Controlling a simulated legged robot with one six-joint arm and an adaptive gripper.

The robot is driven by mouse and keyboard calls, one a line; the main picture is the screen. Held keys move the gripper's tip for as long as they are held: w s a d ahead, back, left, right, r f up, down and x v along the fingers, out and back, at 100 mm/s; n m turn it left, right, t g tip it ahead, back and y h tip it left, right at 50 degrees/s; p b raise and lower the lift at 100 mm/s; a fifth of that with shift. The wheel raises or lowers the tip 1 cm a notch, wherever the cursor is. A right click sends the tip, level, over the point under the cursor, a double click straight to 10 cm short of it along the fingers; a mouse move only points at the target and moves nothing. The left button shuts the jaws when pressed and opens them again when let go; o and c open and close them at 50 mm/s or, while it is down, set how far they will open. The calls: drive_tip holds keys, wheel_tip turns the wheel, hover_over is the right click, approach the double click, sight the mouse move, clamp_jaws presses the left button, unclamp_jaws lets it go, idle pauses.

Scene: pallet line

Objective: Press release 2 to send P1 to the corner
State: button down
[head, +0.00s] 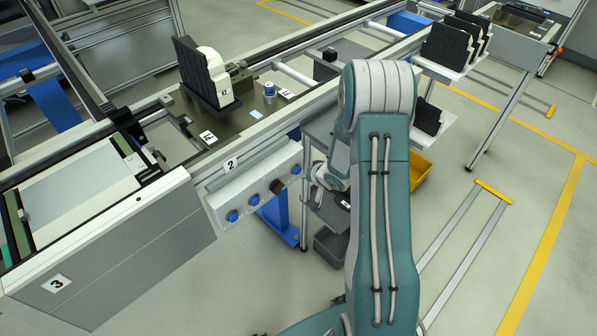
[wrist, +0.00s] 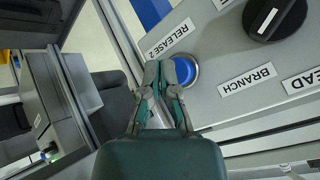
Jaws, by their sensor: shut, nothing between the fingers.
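The release 2 button (wrist: 188,72) is a round blue button on a grey panel, under a label reading RELEASE 2. In the head view it is the blue button (head: 296,170) at the panel's right end. My gripper (wrist: 165,68) is shut and empty, its tips overlapping the button's edge in the wrist view; I cannot tell whether they touch it. In the head view my arm hides most of the gripper. A pallet (head: 190,114) sits on the line behind the panel, carrying a black fixture with a pale part (head: 216,72). Its label (head: 208,137) is too small to read surely.
Beside the button is a black BRANCH knob (wrist: 274,18), also seen in the head view (head: 278,186). Two more blue buttons (head: 232,216) sit further left. A yellow bin (head: 420,168) and dark parts on a shelf (head: 450,42) are right of my arm.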

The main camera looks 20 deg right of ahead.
drive_tip(key=shift+w+a, duration=0.1)
drive_tip(key=shift+w, duration=0.2)
drive_tip(key=shift+w+a, duration=0.15)
drive_tip(key=shift+w, duration=0.3)
idle(1.0)
drive_tip(key=shift+r, duration=0.1)
drive_tip(key=shift+s+d, duration=0.3)
drive_tip(key=shift+s, duration=0.55)
